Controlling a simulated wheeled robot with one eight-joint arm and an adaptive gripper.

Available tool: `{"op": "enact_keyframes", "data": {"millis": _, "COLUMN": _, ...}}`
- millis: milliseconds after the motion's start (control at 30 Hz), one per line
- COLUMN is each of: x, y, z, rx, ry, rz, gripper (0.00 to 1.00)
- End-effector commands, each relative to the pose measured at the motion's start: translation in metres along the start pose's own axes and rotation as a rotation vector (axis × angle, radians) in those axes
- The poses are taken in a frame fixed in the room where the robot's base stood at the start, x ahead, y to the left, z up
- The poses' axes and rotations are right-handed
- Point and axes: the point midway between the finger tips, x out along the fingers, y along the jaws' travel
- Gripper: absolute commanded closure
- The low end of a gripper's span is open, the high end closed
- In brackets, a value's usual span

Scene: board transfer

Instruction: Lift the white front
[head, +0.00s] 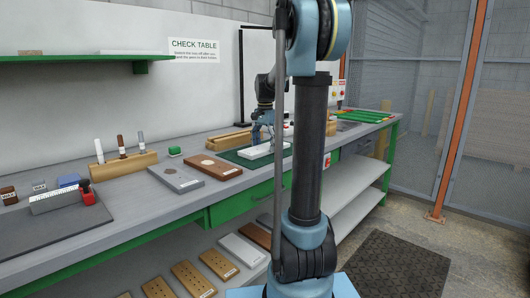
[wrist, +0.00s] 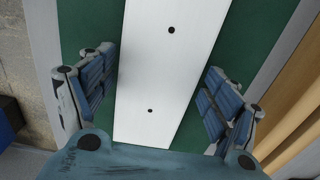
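The white front (wrist: 165,75) is a flat white board with two dark holes, lying on a green mat (wrist: 235,62) in the wrist view. In the head view the white front (head: 257,152) lies on the mat on the workbench, partly hidden behind my arm. My gripper (wrist: 155,95) is open, with one blue finger on each side of the board and a gap to each. In the head view my gripper (head: 262,138) is just above the board. Whether the fingertips reach down to the mat's level is hard to tell.
A grey front (head: 174,178) and a brown front (head: 208,166) lie on the bench (head: 130,195) left of the mat. A wooden block with markers (head: 123,164) stands farther left. A wooden rail (wrist: 295,115) runs right of the mat. More boards lie on the lower shelf (head: 242,250).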

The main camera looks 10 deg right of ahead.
Motion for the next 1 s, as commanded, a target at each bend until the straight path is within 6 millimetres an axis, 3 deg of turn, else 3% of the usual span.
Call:
{"op": "enact_keyframes", "data": {"millis": 33, "x": 0.000, "y": 0.000, "z": 0.000, "rx": 0.000, "ry": 0.000, "rz": 0.000, "gripper": 0.42}}
{"op": "enact_keyframes", "data": {"millis": 100, "x": 0.000, "y": 0.000, "z": 0.000, "rx": 0.000, "ry": 0.000, "rz": 0.000, "gripper": 0.58}}
{"op": "enact_keyframes", "data": {"millis": 133, "x": 0.000, "y": 0.000, "z": 0.000, "rx": 0.001, "ry": 0.000, "rz": 0.000, "gripper": 0.61}}
{"op": "enact_keyframes", "data": {"millis": 533, "x": -0.008, "y": 0.001, "z": -0.001, "rx": 0.001, "ry": 0.000, "rz": 0.000, "gripper": 0.61}}
{"op": "enact_keyframes", "data": {"millis": 1000, "x": -0.082, "y": 0.001, "z": -0.001, "rx": 0.002, "ry": 0.000, "rz": 0.000, "gripper": 0.61}}
